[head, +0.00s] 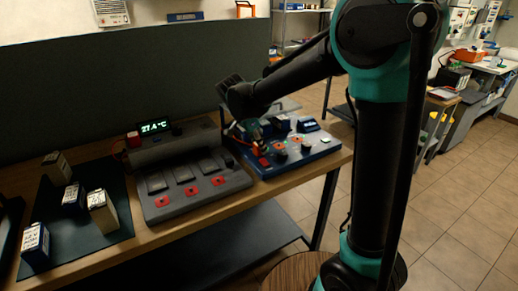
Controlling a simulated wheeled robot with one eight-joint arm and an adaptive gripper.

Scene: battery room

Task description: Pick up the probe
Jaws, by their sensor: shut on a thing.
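My gripper (253,130) is small and dark in the head view, low over the left part of the blue test unit (314,152). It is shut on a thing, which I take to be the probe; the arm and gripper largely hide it. A red lead shows just left of the gripper. I cannot tell whether the probe's tip touches the unit. The unit's top carries several knobs and coloured sockets.
A grey charger (190,195) with red markings and a display (154,126) reading about 27.4 °C stands left of the unit. Several small batteries stand on a dark mat (103,235). A dark panel (100,85) rises behind the bench. Floor is free at right.

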